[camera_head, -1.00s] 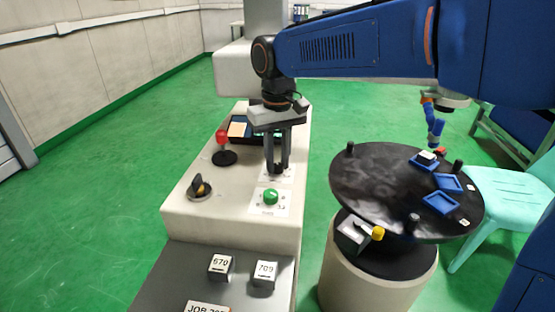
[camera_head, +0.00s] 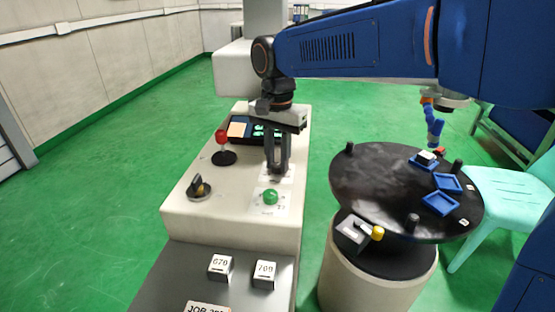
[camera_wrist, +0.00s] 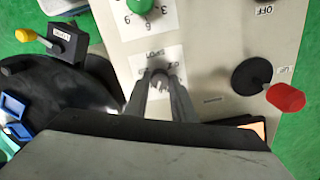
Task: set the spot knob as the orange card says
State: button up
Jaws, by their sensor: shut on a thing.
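The spot knob (camera_wrist: 158,76) is a small dark knob with a lighter top, on a white label marked SPOT in the wrist view. My gripper (camera_wrist: 160,88) is shut on it, with one finger on each side. In the head view my gripper (camera_head: 277,170) points straight down at the console top and hides the knob. The orange card (camera_head: 237,129) lies at the back of the console beside a dark panel; its writing is too small to read. Only an edge of the card (camera_wrist: 259,131) shows in the wrist view.
A green knob (camera_head: 271,196) on a numbered dial stands just in front. A dark round table (camera_head: 380,190) with blue trays stands at the right.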

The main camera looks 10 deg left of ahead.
aim_at(278, 165)
jog(key=m, duration=0.5)
jog(key=shift+m, duration=0.3)
dwell(0.4)
jog(key=o, duration=1.1)
jog(key=shift+c, duration=0.2)
jog(key=shift+r, duration=0.1)
notch_tip(278, 165, up, 17)
jog(key=shift+r, duration=0.1)
